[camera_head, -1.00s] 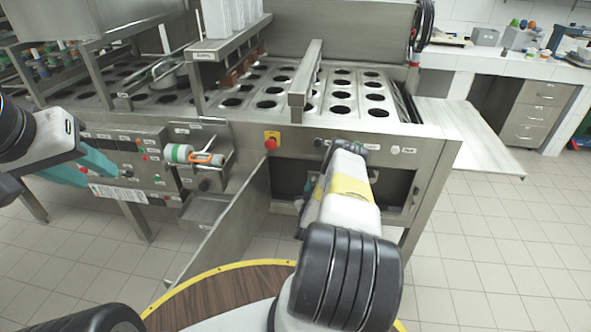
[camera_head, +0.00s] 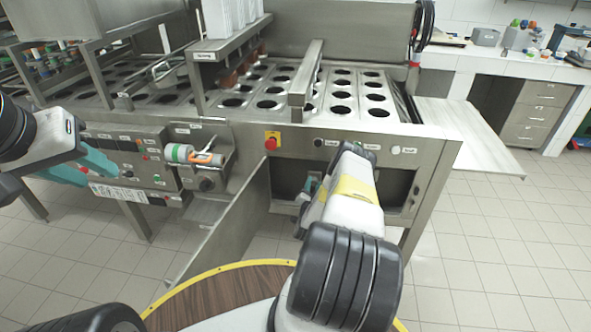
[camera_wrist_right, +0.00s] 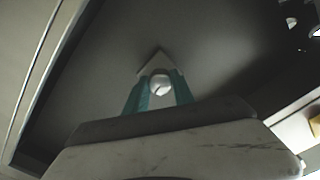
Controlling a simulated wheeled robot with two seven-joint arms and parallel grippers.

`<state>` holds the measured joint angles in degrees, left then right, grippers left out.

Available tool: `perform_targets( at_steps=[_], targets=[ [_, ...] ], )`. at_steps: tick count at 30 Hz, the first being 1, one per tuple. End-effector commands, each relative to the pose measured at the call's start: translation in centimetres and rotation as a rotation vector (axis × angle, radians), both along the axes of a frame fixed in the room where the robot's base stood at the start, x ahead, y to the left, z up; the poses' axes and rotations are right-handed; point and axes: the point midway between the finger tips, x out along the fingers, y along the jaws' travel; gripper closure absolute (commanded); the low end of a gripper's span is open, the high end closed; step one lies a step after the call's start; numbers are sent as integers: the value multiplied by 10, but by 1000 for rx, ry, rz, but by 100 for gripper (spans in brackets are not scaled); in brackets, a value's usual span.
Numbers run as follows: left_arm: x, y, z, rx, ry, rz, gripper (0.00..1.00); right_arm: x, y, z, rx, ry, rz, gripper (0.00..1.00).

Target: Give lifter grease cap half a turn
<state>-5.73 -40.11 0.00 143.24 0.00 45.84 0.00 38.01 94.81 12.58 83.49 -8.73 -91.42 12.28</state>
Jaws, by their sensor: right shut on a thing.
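The lifter grease cap (camera_wrist_right: 160,86) appears as a small white round cap with a dark line on its face, in the middle of the right wrist view. My right gripper (camera_wrist_right: 158,94) is shut on it, with one teal finger on each side. In the head view my right gripper (camera_head: 312,186) reaches into the dark opening under the machine's front, and my arm hides the cap there. My left gripper (camera_head: 98,170) is at the left, in front of the control panel, with its teal fingers apart and nothing seen between them.
The open door (camera_head: 228,232) stands out from the machine front, left of my right arm. A red stop button (camera_head: 271,143) sits above the opening. The cup plate (camera_head: 330,100) with rows of holes lies on top. Tiled floor at the right is clear.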

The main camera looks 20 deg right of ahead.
Motion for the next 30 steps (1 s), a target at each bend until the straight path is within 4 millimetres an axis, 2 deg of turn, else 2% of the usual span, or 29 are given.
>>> perform_targets(
  at_steps=[30],
  targets=[
    [0, 0, 0, 0, 0, 0, 64, -1, 1, 0, 824, -502, -3, 100]
  ],
)
